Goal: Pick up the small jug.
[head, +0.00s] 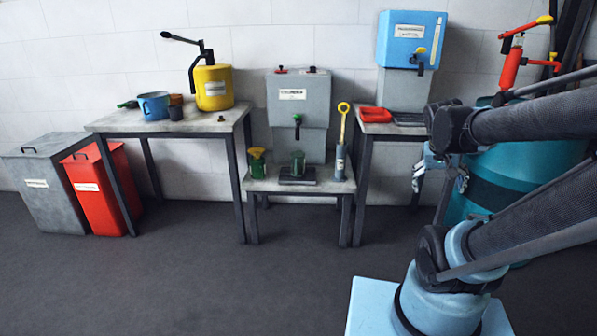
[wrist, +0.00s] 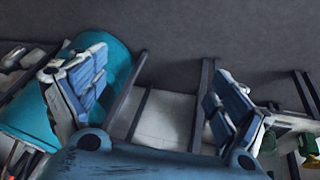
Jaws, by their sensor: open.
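Several vessels could be the small jug, and I cannot tell which one is meant. A blue jug-like cup (head: 153,106) stands on the left table. On the low middle table, a small green see-through vessel (head: 298,163) stands on a dark plate below a tap, and a green vessel with a yellowish top (head: 257,161) stands to its left. My gripper (head: 440,178) hangs at the right, in front of the right table and teal drum, apart from these vessels. In the wrist view my gripper (wrist: 160,95) has its blue-padded fingers wide apart with nothing between them.
The left table (head: 130,124) also bears a yellow pump can (head: 213,88) and small brown cups. A yellow-ringed tool (head: 342,145) stands at the low table's right. A red tray (head: 375,115) lies on the right table. The teal drum (head: 500,200) is behind my arm. The front floor is clear.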

